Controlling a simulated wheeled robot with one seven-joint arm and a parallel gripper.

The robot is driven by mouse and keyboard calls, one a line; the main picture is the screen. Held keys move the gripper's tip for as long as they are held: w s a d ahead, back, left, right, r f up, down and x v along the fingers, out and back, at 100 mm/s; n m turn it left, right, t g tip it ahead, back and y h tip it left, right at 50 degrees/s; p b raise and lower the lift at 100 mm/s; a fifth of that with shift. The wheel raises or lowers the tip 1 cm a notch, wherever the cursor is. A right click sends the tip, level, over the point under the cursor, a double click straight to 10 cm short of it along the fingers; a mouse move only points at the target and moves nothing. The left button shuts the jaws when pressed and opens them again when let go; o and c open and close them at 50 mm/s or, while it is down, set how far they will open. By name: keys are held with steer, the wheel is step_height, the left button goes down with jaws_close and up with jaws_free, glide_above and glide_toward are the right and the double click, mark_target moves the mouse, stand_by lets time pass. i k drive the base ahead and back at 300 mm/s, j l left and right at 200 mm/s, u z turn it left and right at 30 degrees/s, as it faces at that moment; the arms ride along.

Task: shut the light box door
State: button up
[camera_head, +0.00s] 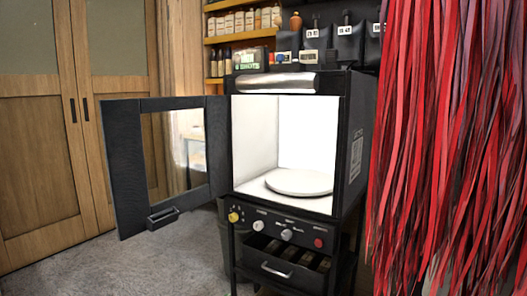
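The light box (360,130) is a black cabinet with a bright white interior (305,130) and a round white turntable (299,182) on its floor. The turntable is bare. The light box door (128,165) is a black frame with a clear window, and it stands wide open, swung out to the left on the opening's left side. A dark handle (163,218) sits low on the door near its outer left part. My gripper is not in view.
Below the opening are a knob panel (275,229) and a partly open drawer (275,269). Red strips (445,140) hang close on the right. Wooden doors (40,130) stand behind left. Grey floor (130,268) is clear at front left. Shelves with bottles (242,22) stand behind.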

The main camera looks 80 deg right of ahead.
mark_target(121, 121)
steer(key=i+z, duration=0.1)
steer(key=z, duration=0.8)
steer(key=i+z, duration=0.15)
steer(key=z, duration=0.7)
steer(key=i+j+z, duration=0.1)
steer(key=z, duration=0.35)
steer(key=j+z, duration=0.15)
steer(key=z, duration=0.3)
steer(key=i+j+z, duration=0.1)
steer(key=j+z, duration=1.05)
steer(key=j, duration=0.6)
steer(key=k+j+z, duration=0.15)
steer(key=j, duration=0.4)
